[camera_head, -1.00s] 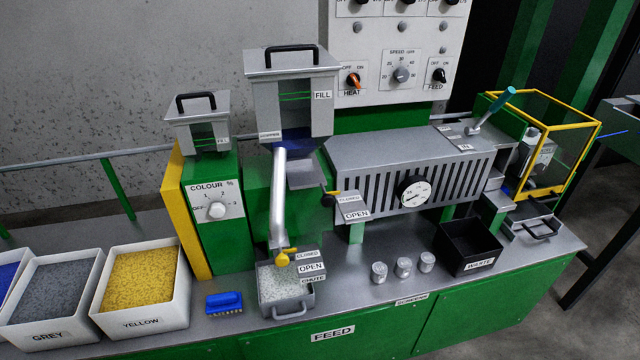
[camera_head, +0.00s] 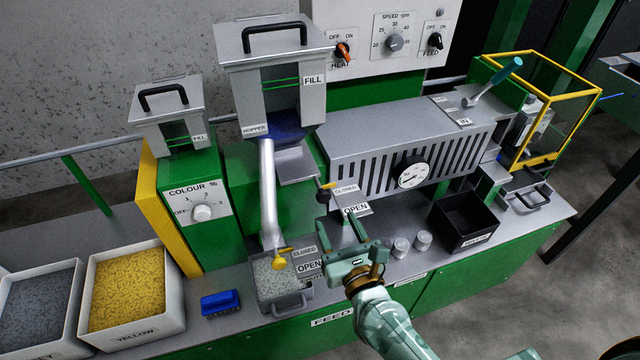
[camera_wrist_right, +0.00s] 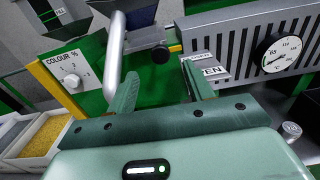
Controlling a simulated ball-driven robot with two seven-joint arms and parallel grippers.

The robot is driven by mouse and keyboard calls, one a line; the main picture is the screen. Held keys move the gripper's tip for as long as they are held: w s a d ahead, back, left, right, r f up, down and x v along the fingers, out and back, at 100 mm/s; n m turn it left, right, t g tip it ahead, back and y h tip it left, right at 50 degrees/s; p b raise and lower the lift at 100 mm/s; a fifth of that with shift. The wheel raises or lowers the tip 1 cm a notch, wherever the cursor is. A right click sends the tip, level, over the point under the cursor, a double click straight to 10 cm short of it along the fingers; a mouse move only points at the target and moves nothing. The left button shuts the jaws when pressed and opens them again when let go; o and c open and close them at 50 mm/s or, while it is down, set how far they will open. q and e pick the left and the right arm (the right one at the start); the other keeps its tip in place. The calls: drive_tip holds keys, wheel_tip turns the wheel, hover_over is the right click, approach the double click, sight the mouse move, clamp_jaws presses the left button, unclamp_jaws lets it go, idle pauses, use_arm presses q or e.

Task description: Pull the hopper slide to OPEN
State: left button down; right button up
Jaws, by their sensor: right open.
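The hopper (camera_head: 268,75) is a grey box with a black handle and blue material at its base. Its slide appears to be the one with the black knob (camera_head: 323,196) and yellow pointer, at the CLOSED label (camera_head: 345,188); the OPEN label (camera_head: 355,208) is just below. My right gripper (camera_head: 336,220) is open and empty, in front of and below the knob. In the right wrist view the black knob (camera_wrist_right: 160,54) lies beyond the gap between the fingers (camera_wrist_right: 159,76), apart from them. My left gripper is not in view.
Small metal cups (camera_head: 422,240) and a black waste bin (camera_head: 466,220) stand to the right. The slotted grey housing (camera_head: 410,150) is behind.

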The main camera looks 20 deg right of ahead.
sight(325, 198)
drive_tip(key=w, duration=1.1)
drive_tip(key=shift+w+a, duration=0.15)
drive_tip(key=shift+a, duration=0.05)
